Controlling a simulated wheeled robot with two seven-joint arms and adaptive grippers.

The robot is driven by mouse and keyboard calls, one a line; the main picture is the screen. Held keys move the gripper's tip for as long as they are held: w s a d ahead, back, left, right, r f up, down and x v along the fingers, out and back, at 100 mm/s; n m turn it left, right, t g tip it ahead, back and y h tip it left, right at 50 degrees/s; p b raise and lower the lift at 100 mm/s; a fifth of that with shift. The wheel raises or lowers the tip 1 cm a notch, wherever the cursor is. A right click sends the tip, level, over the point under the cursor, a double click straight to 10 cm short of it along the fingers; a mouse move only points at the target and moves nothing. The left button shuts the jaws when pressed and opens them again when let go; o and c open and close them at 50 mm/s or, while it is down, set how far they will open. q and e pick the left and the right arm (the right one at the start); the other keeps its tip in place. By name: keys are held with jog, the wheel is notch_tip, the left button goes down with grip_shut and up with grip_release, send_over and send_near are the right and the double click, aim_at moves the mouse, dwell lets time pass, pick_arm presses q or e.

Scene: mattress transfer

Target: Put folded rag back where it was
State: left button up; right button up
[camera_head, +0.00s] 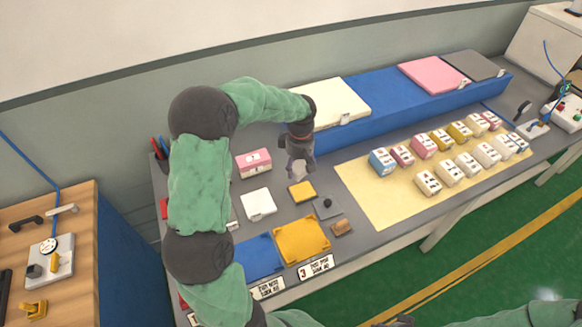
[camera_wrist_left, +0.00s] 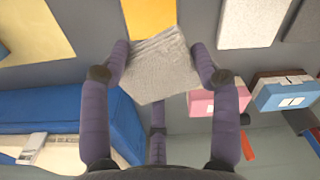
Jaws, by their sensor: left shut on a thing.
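The folded rag (camera_wrist_left: 160,65) is a pale grey, textured square pad in the left wrist view. My left gripper (camera_wrist_left: 163,72) is shut on it, with fingers at its sides. In the head view my left gripper (camera_head: 299,160) points down above the grey table, behind the small yellow block (camera_head: 301,191). Only a little of the pale rag (camera_head: 298,171) shows under the fingers there. A dark part at the bottom edge may be my right gripper (camera_head: 398,321); its jaws cannot be made out.
A white pad (camera_head: 258,204) and a pink box (camera_head: 253,162) lie left of the gripper. A blue mat (camera_head: 256,256) and an orange-yellow mat (camera_head: 301,239) lie in front. A pale yellow mat (camera_head: 385,213) with several small boxes is right. A long blue block (camera_head: 390,93) stands behind.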

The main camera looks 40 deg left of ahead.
pick_arm(q)
jog(key=w+a+f, duration=0.2)
jog(key=w+a+f+b, duration=0.1)
jog(key=a+f, duration=0.2)
jog(key=w+a+f, duration=0.2)
jog(key=shift+w+a+f, duration=0.25)
jog(key=shift+w+a, duration=0.1)
jog(key=shift+w+a+f+b, duration=0.15)
jog(key=shift+a+f+b, duration=0.15)
jog(key=shift+f, duration=0.2)
jog(key=shift+d+f+b, duration=0.1)
jog(key=shift+f+b, duration=0.3)
jog(key=shift+f, duration=0.95)
jog(key=shift+f, duration=0.15)
jog(key=o, duration=1)
